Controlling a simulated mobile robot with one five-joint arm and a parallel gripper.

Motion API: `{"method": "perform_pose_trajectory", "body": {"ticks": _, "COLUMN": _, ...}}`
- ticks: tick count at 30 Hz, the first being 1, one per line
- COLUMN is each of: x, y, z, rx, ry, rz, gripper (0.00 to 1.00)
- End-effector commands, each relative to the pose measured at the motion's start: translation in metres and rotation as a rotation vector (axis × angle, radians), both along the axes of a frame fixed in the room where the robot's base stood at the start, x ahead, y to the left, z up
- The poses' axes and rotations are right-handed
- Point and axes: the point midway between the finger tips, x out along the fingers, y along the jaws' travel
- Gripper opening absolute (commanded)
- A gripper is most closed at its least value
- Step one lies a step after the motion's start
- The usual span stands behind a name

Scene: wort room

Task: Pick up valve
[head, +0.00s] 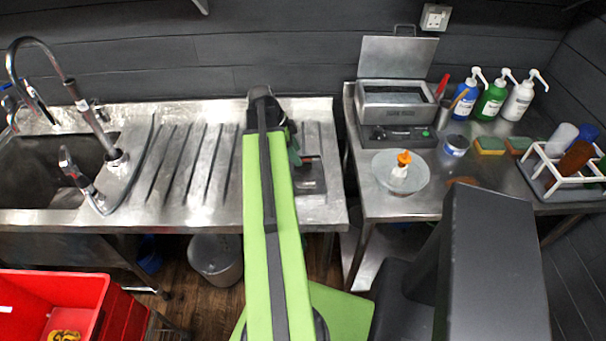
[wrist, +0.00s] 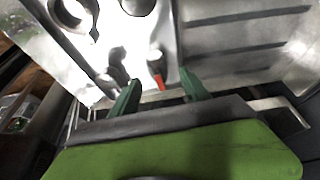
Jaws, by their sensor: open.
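A small part with a pale round end and an orange-red lever (wrist: 158,76), which looks like the valve, shows in the wrist view on the bright steel surface. It lies just beyond and between the fingertips of my gripper (wrist: 158,92), apart from them as far as I can see. The two dark green fingers are spread with nothing between them. In the head view my gripper (head: 294,146) is over the right end of the drainboard, partly hidden by my arm. A thin reddish bit (head: 309,159) shows beside it, over a dark tray-like piece (head: 310,178).
The ribbed drainboard (head: 190,160) and sink (head: 45,170) lie left. On the right table are an open-lidded steel bath (head: 397,95), a round dish (head: 383,176) with an orange-topped white item (head: 402,164), pump bottles (head: 492,98) and a white rack (head: 560,170). A red crate (head: 70,295) stands lower left.

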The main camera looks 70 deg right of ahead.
Motion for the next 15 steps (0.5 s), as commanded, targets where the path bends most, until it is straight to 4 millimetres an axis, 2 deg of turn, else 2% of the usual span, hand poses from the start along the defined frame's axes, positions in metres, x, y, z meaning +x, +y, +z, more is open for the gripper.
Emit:
{"method": "perform_pose_trajectory", "body": {"ticks": 1, "x": -0.001, "y": 0.0, "z": -0.006, "rx": 0.0, "ry": 0.0, "rz": 0.0, "gripper": 0.55}}
{"method": "perform_pose_trajectory", "body": {"ticks": 4, "x": -0.002, "y": -0.001, "z": -0.003, "rx": 0.0, "ry": 0.0, "rz": 0.001, "gripper": 0.55}}
{"method": "perform_pose_trajectory", "body": {"ticks": 7, "x": -0.004, "y": -0.001, "z": -0.01, "rx": 0.0, "ry": 0.0, "rz": 0.0, "gripper": 0.55}}
{"method": "perform_pose_trajectory", "body": {"ticks": 15, "x": -0.022, "y": -0.006, "z": -0.051, "rx": 0.0, "ry": 0.0, "rz": 0.001, "gripper": 0.55}}
